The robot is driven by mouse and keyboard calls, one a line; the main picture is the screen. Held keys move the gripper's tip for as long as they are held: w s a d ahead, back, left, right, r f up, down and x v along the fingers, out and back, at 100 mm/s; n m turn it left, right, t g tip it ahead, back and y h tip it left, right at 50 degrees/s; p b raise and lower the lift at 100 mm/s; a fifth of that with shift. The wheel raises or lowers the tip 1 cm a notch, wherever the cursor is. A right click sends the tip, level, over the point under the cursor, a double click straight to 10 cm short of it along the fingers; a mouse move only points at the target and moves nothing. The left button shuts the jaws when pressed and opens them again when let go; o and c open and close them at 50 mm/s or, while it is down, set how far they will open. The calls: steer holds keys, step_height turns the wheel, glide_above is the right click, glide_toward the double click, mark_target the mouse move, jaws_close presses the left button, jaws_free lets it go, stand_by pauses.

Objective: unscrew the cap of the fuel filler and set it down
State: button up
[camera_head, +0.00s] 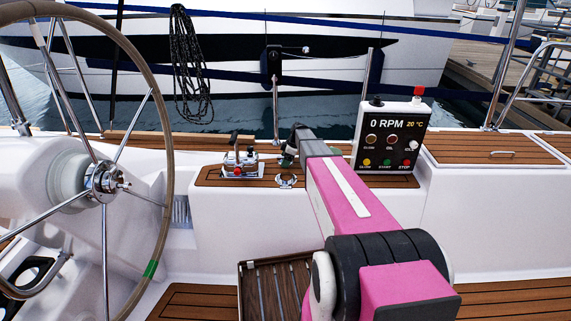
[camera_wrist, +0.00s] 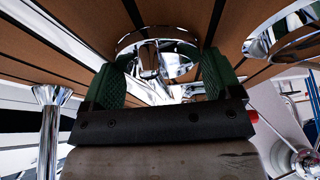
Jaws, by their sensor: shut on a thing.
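My gripper (camera_head: 288,158) is low over the teak strip on the white cockpit ledge, beyond my pink arm. In the wrist view its two green-padded fingers (camera_wrist: 160,76) are shut on a shiny chrome cap (camera_wrist: 172,66). A chrome ring (camera_wrist: 127,42) shows behind the cap, against the teak. I cannot tell whether the cap is seated in its filler or lifted clear of it. In the head view the cap is hidden by the gripper.
A chrome round deck fitting (camera_head: 286,182) lies in front of the gripper; a chrome fitting (camera_wrist: 258,47) shows at right in the wrist view. A metal device with a red knob (camera_head: 240,166) stands left. A control panel (camera_head: 391,137) reading 0 RPM stands right. The steering wheel (camera_head: 168,130) is far left.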

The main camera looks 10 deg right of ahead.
steer(key=shift+f, duration=0.7)
steer(key=o, duration=0.9)
steer(key=v, duration=1.2)
steer(key=shift+a+r, duration=0.15)
steer(key=shift+a, duration=0.1)
